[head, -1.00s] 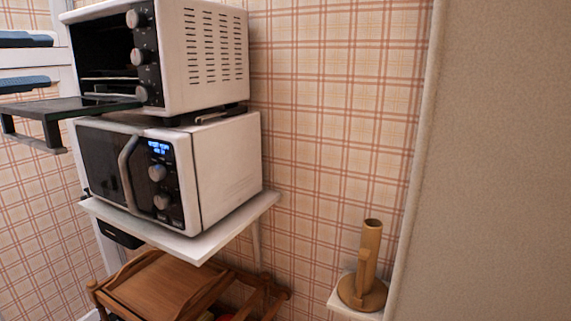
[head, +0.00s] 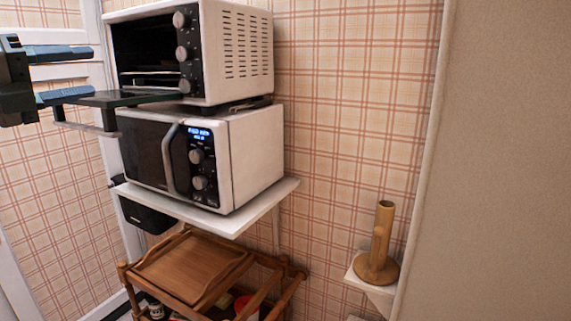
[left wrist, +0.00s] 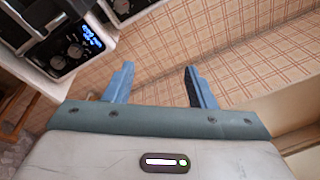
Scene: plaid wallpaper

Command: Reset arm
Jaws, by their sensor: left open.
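My left gripper (head: 91,72) is at the upper left of the head view, with two blue fingers spread apart and nothing between them. In the left wrist view, its open fingers (left wrist: 158,75) also hold nothing, with plaid wall beyond. In the head view the fingers point right, towards the white toaster oven (head: 240,55). The oven's dark door (head: 135,98) is dropped open, and the lower finger appears beside its left end; I cannot tell whether they touch. My right gripper is not in view.
A white microwave (head: 255,155), door shut and display lit, sits under the oven on a white wall shelf (head: 235,225). A wooden cart (head: 190,265) stands below. A wooden holder (head: 378,268) stands on a small shelf at right. A beige surface (head: 510,160) fills the far right.

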